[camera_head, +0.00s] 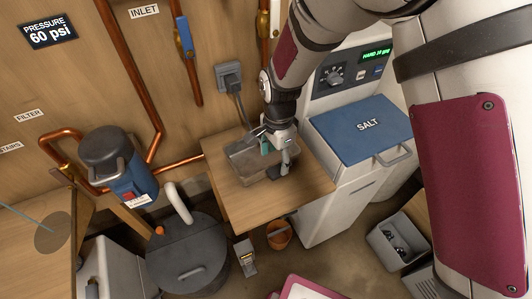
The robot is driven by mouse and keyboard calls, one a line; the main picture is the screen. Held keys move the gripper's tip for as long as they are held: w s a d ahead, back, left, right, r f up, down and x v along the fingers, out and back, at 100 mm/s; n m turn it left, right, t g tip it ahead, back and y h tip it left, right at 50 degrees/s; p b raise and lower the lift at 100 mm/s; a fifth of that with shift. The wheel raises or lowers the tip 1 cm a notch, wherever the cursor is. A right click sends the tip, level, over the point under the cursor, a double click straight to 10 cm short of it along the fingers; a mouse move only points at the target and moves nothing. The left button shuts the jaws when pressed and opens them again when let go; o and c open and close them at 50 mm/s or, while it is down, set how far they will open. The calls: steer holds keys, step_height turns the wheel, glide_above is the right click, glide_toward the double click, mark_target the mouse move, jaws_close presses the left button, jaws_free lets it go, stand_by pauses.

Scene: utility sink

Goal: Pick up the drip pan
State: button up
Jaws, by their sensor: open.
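The drip pan (241,161) looks like a shallow grey-brown rectangular tray. It sits on a small wooden table in the middle of the head view. My gripper (273,155) is open and points down over the right part of the pan. One finger appears over the pan's inside and the other near its right edge. I cannot tell whether either finger touches the pan. The gripper hides part of the pan's right side and back rim.
The wooden table (247,206) has bare room in front of the pan. A white softener cabinet with a blue SALT lid (361,130) stands close on the right. A dark round tank (190,262) stands at front left. An orange bucket (279,235) is on the floor. Copper pipes (127,65) run along the wall.

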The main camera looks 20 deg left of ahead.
mark_target(276, 170)
steer(key=shift+f+p, duration=0.35)
steer(key=shift+f, duration=2.7)
steer(key=c, duration=1.4)
